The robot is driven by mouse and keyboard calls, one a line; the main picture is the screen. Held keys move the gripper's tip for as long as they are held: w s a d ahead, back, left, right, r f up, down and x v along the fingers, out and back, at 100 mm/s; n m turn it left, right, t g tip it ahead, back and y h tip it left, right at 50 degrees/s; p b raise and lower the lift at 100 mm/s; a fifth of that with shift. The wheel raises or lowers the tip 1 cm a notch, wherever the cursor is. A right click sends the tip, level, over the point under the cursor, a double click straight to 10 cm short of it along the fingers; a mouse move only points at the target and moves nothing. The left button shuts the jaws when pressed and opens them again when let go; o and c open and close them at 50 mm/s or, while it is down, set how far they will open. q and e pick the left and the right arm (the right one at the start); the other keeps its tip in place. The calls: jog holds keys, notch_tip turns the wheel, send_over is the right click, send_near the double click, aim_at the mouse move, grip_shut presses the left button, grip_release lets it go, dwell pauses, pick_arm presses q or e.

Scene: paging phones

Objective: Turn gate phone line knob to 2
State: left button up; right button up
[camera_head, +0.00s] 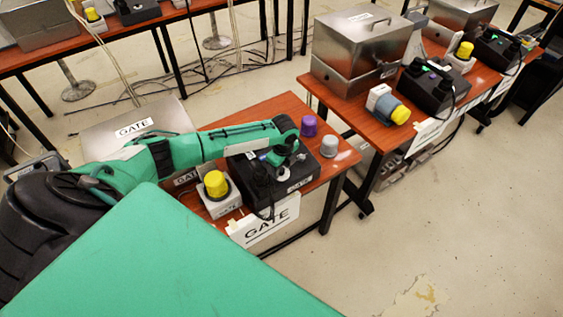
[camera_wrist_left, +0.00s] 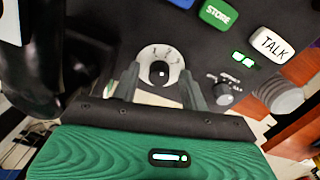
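The black gate phone (camera_head: 262,178) stands on a red-brown table behind a paper GATE sign (camera_head: 265,221). Its line knob (camera_wrist_left: 159,72) is a black round knob with a white dot, on a white dial plate (camera_wrist_left: 150,54). The dial marks are too small to read, and I cannot tell the setting. My left gripper (camera_head: 287,152) is over the phone. In the left wrist view its two fingers (camera_wrist_left: 159,80) are apart, one on each side of the knob, with a visible gap; I see no clear contact. My right gripper is in neither view.
A yellow-capped box (camera_head: 216,186), a purple cap (camera_head: 309,125) and a grey cap (camera_head: 329,146) stand beside the phone. Another phone table is at right.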

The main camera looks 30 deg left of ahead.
aim_at(283, 171)
pick_arm(q)
jog(key=shift+r, duration=0.45)
notch_tip(283, 171, up, 13)
jog(key=b, duration=0.2)
jog(key=shift+s+d, duration=0.2)
jog(key=shift+d, duration=0.2)
jog(key=shift+f, duration=0.1)
